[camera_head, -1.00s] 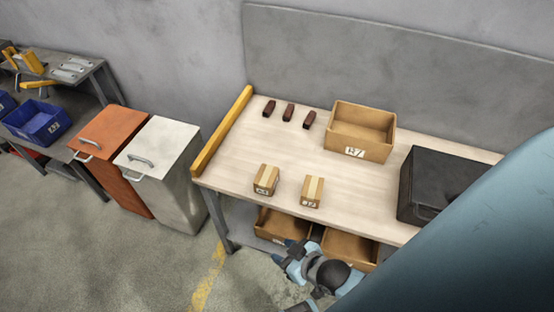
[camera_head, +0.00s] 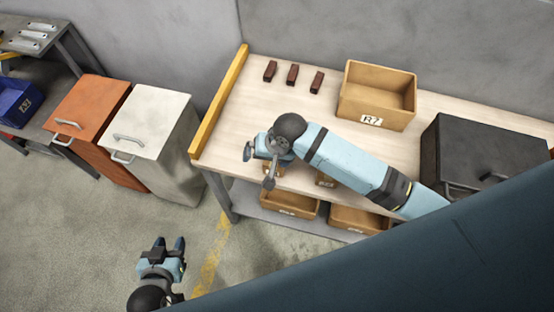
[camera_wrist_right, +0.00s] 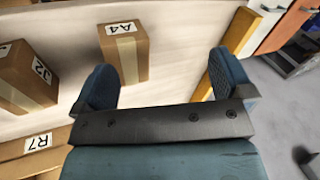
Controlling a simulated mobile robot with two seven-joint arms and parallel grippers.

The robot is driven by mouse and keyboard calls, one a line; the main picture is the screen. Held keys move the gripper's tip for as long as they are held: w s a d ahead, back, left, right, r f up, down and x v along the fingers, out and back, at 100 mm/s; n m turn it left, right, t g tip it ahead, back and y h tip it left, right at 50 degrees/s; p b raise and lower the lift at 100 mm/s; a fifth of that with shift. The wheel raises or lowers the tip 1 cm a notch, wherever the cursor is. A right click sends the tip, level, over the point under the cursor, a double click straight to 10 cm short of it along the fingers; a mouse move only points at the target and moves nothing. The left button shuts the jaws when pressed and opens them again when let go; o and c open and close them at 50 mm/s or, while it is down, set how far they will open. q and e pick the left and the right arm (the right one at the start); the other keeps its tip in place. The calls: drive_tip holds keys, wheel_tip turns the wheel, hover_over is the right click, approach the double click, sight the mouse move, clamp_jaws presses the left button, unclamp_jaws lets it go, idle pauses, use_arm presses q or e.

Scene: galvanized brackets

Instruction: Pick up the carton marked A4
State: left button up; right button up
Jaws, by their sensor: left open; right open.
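The carton marked A4 (camera_wrist_right: 127,58) is a small brown box with pale tape on the light bench top. In the right wrist view it lies beyond the fingertips, nearer the left finger. In the head view my right gripper (camera_head: 260,166) hangs over its place and mostly hides it. My right gripper is open and empty; its two blue fingers (camera_wrist_right: 165,70) show apart in the wrist view. A similar carton with another label (camera_wrist_right: 27,78) stands beside it, mostly hidden by my right arm in the head view (camera_head: 326,180). My left gripper (camera_head: 170,243) is open and empty above the floor.
A crate marked R7 (camera_head: 375,78) and a dark box (camera_head: 478,150) stand on the bench, with several dark red pieces (camera_head: 292,75) at the back. A yellow rail (camera_head: 220,103) edges the left end. Orange (camera_head: 90,107) and white (camera_head: 157,118) cabinets stand left.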

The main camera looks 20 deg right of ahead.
sight(266, 164)
drive_tip(key=w+d+r+m+g+h, duration=0.3)
drive_tip(key=d+h, duration=0.1)
drive_tip(key=f, duration=0.7)
drive_tip(key=shift+w+a+f+b, duration=0.1)
drive_tip(key=shift+w+f+b, duration=0.1)
drive_tip(key=shift+f+b, duration=0.1)
drive_tip(key=shift+w+d+f, duration=0.1)
drive_tip(key=shift+w+f, duration=0.05)
drive_tip(key=shift+f, duration=1.25)
drive_tip(key=shift+w+d+f, duration=0.1)
drive_tip(key=shift+w+f, duration=0.05)
drive_tip(key=shift+f, duration=1.2)
drive_tip(key=shift+c, duration=0.2)
drive_tip(key=c, duration=1.1)
